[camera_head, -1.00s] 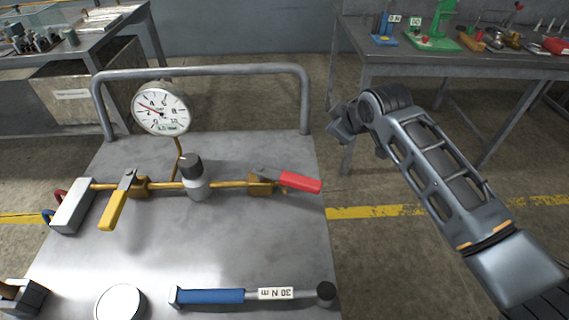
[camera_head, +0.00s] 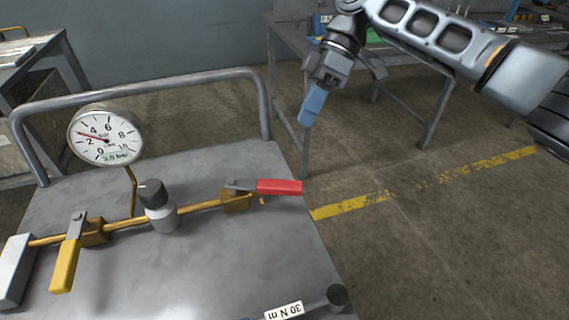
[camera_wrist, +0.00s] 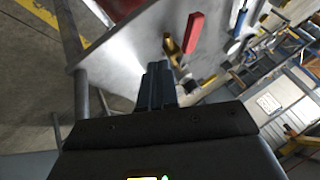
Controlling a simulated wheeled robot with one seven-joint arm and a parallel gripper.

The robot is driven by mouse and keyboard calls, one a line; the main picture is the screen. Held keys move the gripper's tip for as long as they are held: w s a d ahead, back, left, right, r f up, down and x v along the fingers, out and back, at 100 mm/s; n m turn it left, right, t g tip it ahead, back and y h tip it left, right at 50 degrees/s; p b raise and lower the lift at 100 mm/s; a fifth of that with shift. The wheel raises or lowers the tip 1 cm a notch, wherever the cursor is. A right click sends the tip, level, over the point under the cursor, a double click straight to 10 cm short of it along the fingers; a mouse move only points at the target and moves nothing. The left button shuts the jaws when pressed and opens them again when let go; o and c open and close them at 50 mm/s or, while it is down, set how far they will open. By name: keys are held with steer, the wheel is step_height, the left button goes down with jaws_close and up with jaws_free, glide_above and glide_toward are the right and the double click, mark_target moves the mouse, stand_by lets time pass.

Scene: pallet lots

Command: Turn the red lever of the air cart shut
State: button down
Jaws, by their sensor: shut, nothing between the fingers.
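The red lever (camera_head: 278,187) sits on the valve at the right end of the brass pipe on the air cart (camera_head: 240,280). It lies roughly in line with the pipe and points right, to the cart's edge. The wrist view shows the red lever (camera_wrist: 194,32) beyond my fingers. My gripper (camera_head: 312,104) is shut and empty, fingers pointing down, apart from the lever. In the head view it hangs up and to the right of it, past the cart's rail. The shut fingers also show in the wrist view (camera_wrist: 158,75).
A yellow lever (camera_head: 66,266) and a dark-capped regulator (camera_head: 157,205) share the pipe. A gauge (camera_head: 105,136) stands behind them, and a grey rail (camera_head: 150,88) rises at the cart's back. A torque wrench (camera_head: 300,307) lies in front. The floor at right is open.

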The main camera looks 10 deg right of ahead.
mark_target(264, 188)
steer(key=x, duration=0.8)
steer(key=shift+s+a+f, duration=0.1)
steer(key=shift+s+a+p, duration=0.1)
steer(key=shift+s+p, duration=0.4)
steer(key=shift+s, duration=0.5)
steer(key=shift+s+a, duration=0.25)
steer(key=shift+s, duration=0.65)
steer(key=shift+s+a+p, duration=0.1)
steer(key=shift+p, duration=0.2)
